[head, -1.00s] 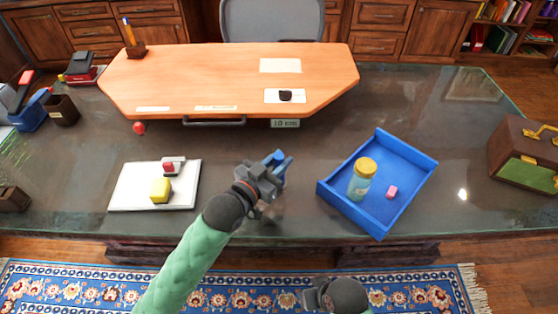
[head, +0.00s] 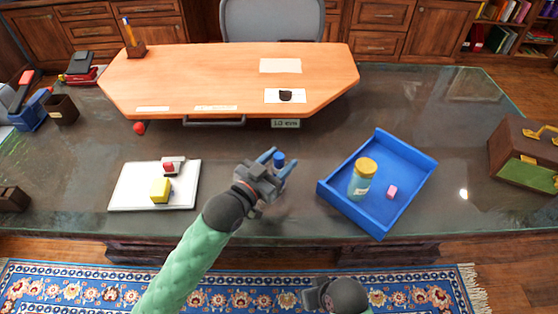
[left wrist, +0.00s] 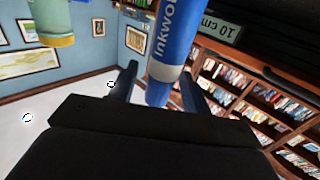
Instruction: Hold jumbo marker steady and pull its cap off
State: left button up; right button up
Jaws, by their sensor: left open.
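The jumbo marker (head: 279,159) is a blue cylinder near the desk's middle; in the head view only its upper end shows. The gripper hides the marker's lower part. My right gripper (head: 313,295) is at the bottom edge, away from the marker; its fingers are unclear.
A white board (head: 125,190) with small blocks lies left. A raised wooden desktop (head: 220,75) stands behind. Bare desk surrounds the gripper.

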pick_arm(q)
jog(key=v, duration=1.2)
